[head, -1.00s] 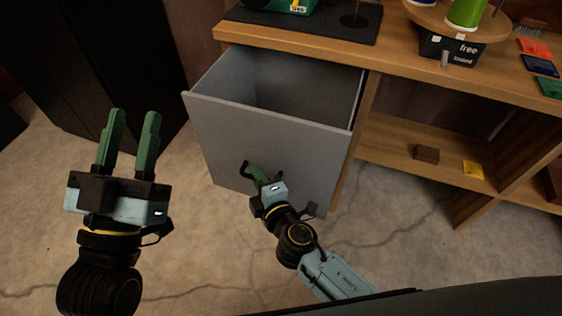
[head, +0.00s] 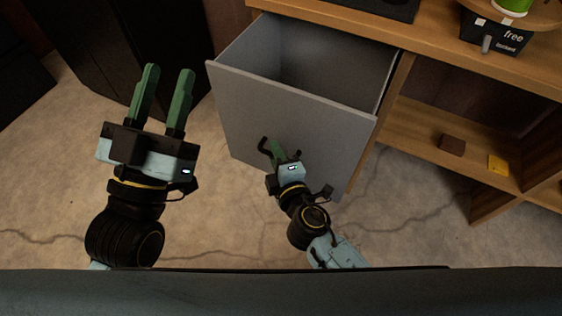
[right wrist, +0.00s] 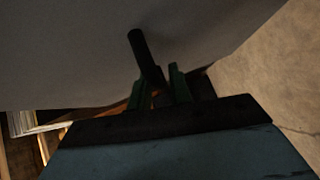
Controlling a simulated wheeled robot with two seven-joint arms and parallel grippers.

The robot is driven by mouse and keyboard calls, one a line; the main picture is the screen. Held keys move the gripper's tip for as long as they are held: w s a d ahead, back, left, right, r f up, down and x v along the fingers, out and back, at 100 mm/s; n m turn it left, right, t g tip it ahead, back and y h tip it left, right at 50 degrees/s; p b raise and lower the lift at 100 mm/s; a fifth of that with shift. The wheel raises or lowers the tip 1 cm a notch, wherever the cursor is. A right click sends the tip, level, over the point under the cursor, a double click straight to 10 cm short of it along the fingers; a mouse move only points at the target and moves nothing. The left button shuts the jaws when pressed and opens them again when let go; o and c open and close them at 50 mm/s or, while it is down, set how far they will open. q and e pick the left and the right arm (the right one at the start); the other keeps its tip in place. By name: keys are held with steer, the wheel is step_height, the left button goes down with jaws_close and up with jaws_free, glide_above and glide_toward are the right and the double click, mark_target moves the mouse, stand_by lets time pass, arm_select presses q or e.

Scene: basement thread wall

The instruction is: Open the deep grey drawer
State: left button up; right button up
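The deep grey drawer (head: 290,125) stands well out of the wooden desk, its empty-looking inside (head: 320,65) open to view from above. A dark bar handle (head: 264,147) is on its front panel; it also shows in the right wrist view (right wrist: 143,52). My right gripper (head: 275,150) is at the front panel with its green fingers on either side of the handle, seemingly closed on it; the contact is partly hidden. In the right wrist view the fingers (right wrist: 160,88) flank the bar. My left gripper (head: 162,98) is open and empty, left of the drawer.
The desk (head: 435,60) has open shelves on the right, holding a brown block (head: 452,145) and a yellow item (head: 498,164). A black box marked "free" (head: 494,35) is on the desktop. A dark cabinet (head: 120,50) stands at left. Bare floor (head: 240,210) lies in front.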

steer(key=v, duration=1.3)
steer(key=shift+d, duration=0.1)
